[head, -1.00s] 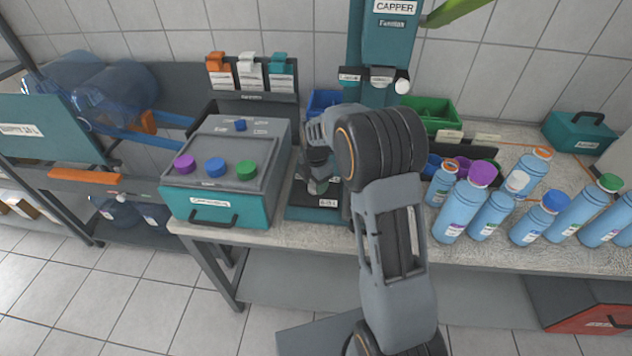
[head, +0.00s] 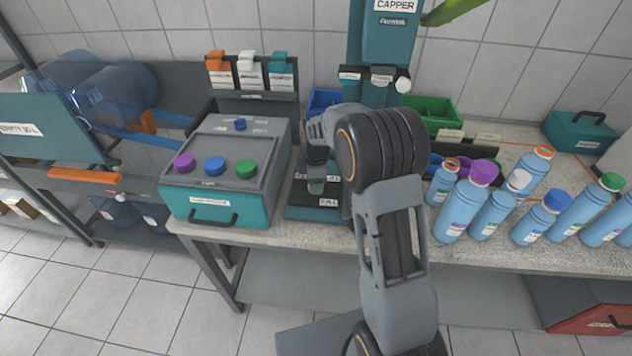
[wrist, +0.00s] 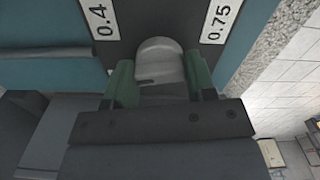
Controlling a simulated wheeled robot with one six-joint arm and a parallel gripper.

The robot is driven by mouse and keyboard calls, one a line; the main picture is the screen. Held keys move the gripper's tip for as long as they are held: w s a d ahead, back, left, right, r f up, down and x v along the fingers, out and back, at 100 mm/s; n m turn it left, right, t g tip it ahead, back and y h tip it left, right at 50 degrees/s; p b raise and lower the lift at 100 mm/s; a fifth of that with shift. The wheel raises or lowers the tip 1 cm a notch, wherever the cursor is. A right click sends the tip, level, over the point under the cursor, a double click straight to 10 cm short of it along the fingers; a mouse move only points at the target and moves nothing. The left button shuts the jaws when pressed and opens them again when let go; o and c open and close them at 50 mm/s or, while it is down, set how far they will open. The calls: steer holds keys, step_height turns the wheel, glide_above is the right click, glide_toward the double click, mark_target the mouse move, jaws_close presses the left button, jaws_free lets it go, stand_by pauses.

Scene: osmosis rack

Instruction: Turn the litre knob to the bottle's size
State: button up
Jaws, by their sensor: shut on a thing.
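The grey litre knob (wrist: 160,50) sits on a dark panel between a white 0.4 label (wrist: 99,19) and a white 0.75 label (wrist: 216,21) in the wrist view. My gripper (wrist: 163,80) has its green-padded fingers on both sides of the knob and is shut on it. The knob's pointer direction cannot be told. In the head view my gripper (head: 316,186) is low at the front of the teal capper (head: 386,60), and the knob is hidden there. My arm covers part of the capper, so any bottle inside it is hidden.
Several blue bottles (head: 463,205) with coloured caps stand on the speckled bench (head: 590,258) at the right. A grey and teal box (head: 215,208) with purple, blue and green caps on top stands close left of my gripper. A green bin (head: 440,108) is behind my arm.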

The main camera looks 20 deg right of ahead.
steer(key=m, duration=1.4)
steer(key=shift+m+b, duration=0.3)
steer(key=m, duration=0.3)
steer(key=shift+m, duration=0.3)
steer(key=m, duration=0.3)
steer(key=shift+m, duration=0.4)
steer(key=m, duration=0.3)
steer(key=shift+m, duration=2.3)
